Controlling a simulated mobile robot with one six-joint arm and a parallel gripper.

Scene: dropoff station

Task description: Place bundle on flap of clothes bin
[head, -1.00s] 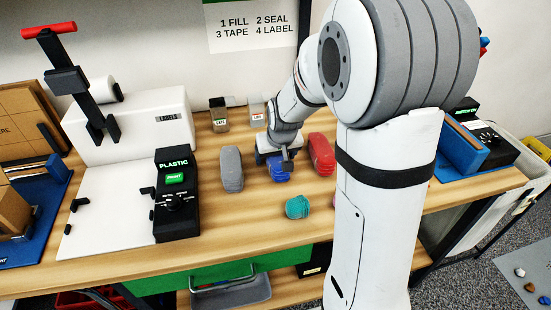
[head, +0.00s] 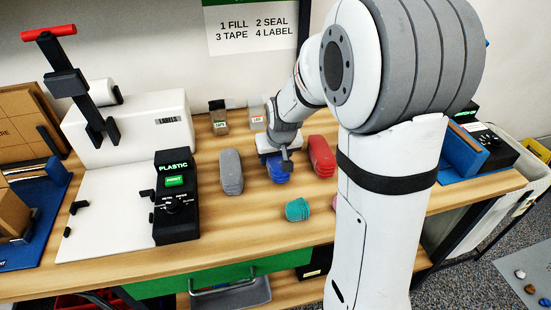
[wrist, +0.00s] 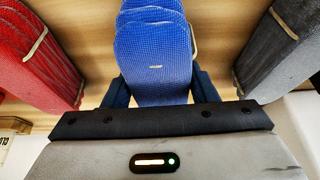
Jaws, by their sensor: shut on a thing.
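My gripper (head: 279,163) is at the bench, shut on a blue bundle (head: 278,174). In the wrist view the blue bundle (wrist: 153,55) sits between my two dark fingers, and it looks like folded ribbed cloth with a band at its right side. The bundle is at the bench top; whether it touches the wood is hard to tell. A grey bundle (head: 231,172) stands to its left and a red bundle (head: 321,157) to its right in the head view. I cannot identify the clothes bin or its flap in these frames.
A teal bundle (head: 297,209) lies nearer the front edge, with a pinkish item partly hidden by my arm. A white machine with a black PLASTIC panel (head: 176,196) stands at left. A blue holder (head: 471,150) is at right. Bare wood (head: 240,225) lies in front.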

